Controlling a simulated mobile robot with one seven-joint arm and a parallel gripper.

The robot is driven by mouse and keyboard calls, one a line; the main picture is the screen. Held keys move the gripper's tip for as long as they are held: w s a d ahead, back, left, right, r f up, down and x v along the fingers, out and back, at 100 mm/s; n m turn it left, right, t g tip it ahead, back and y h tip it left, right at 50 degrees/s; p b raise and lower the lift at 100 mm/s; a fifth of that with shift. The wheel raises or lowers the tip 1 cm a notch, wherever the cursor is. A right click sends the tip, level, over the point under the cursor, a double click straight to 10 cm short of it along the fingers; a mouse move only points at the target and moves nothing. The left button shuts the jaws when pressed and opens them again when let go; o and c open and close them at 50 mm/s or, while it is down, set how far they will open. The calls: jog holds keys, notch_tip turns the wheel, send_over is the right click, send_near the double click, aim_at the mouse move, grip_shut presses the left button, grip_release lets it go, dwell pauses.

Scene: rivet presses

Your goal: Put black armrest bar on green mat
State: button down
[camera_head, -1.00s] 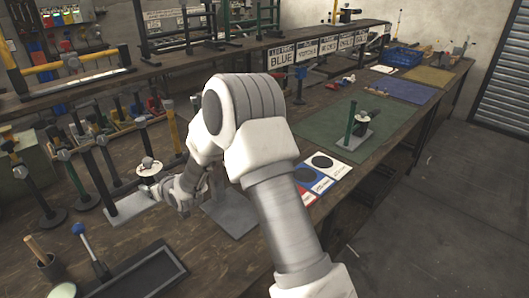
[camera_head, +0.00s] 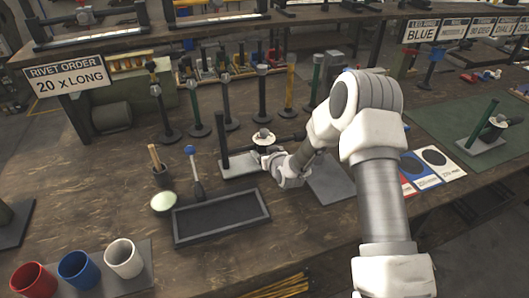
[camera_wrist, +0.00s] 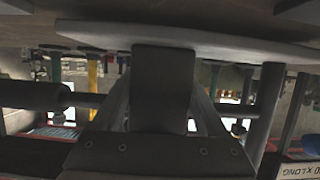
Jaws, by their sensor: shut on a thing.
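My gripper (camera_head: 270,160) is low over the table beside a press with a black upright post (camera_head: 222,140), a grey base plate (camera_head: 238,168) and a pale disc (camera_head: 263,134). It appears shut on the black armrest bar (camera_head: 290,139), a dark bar lying sideways behind my wrist. In the wrist view the dark bar (camera_wrist: 30,95) runs across behind my jaws (camera_wrist: 160,90); the exact grip is hidden. The green mat (camera_head: 435,112) lies flat at the right, carrying another press with a green post (camera_head: 483,122).
A grey plate (camera_head: 332,178) lies beneath my forearm. Printed cards (camera_head: 440,165) lie along the mat's near side. A black tray (camera_head: 220,217), a pale round dish (camera_head: 163,201), and red, blue and white cups (camera_head: 122,258) stand nearer. Several posts on round bases stand behind.

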jog(key=shift+f, duration=0.25)
jog(key=shift+f, duration=0.2)
grip_release()
jog(key=shift+r, duration=0.1)
jog(key=shift+s+r, duration=0.1)
jog(key=shift+r, duration=0.05)
jog(key=v, duration=1.1)
jog(key=shift+s+d, duration=0.2)
jog(key=shift+s, duration=0.1)
